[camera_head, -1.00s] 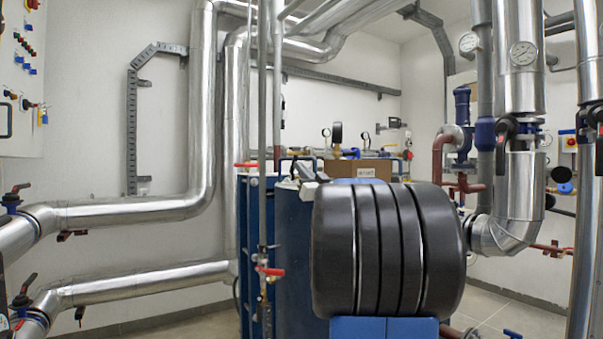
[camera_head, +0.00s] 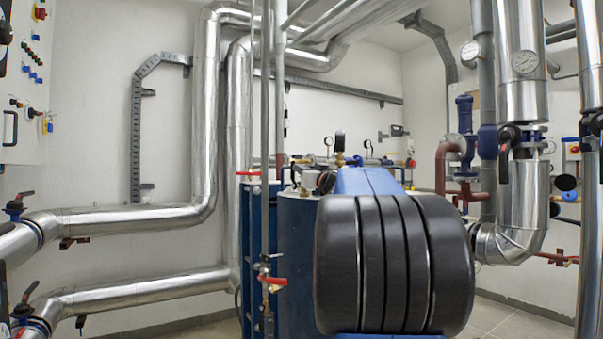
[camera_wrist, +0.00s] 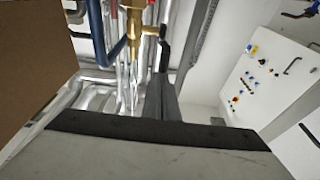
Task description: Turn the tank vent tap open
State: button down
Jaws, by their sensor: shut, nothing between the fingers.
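In the wrist view a brass tap (camera_wrist: 138,20) with a black lever (camera_wrist: 164,52) shows at the top middle. My gripper (camera_wrist: 160,82) reaches up from below as two dark fingers, shut with nothing between them. The fingertips overlap the lower end of the lever in the picture; I cannot tell whether they touch. In the head view the blue tank (camera_head: 297,255) stands behind my arm. A brass fitting with a black top (camera_head: 340,150) shows above the tank, but I cannot tell if it is the same tap. My gripper is hidden there.
A brown box side (camera_wrist: 35,60) fills the left of the wrist view. A panel with buttons (camera_wrist: 265,85) is on the right. In the head view a thin vertical pipe with a red lever (camera_head: 272,281) stands left of the tank. Silver pipes (camera_head: 130,217) run along the wall.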

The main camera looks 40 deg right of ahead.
jog(key=shift+w+r, duration=0.2)
jog(key=shift+r, duration=0.05)
dwell(0.5)
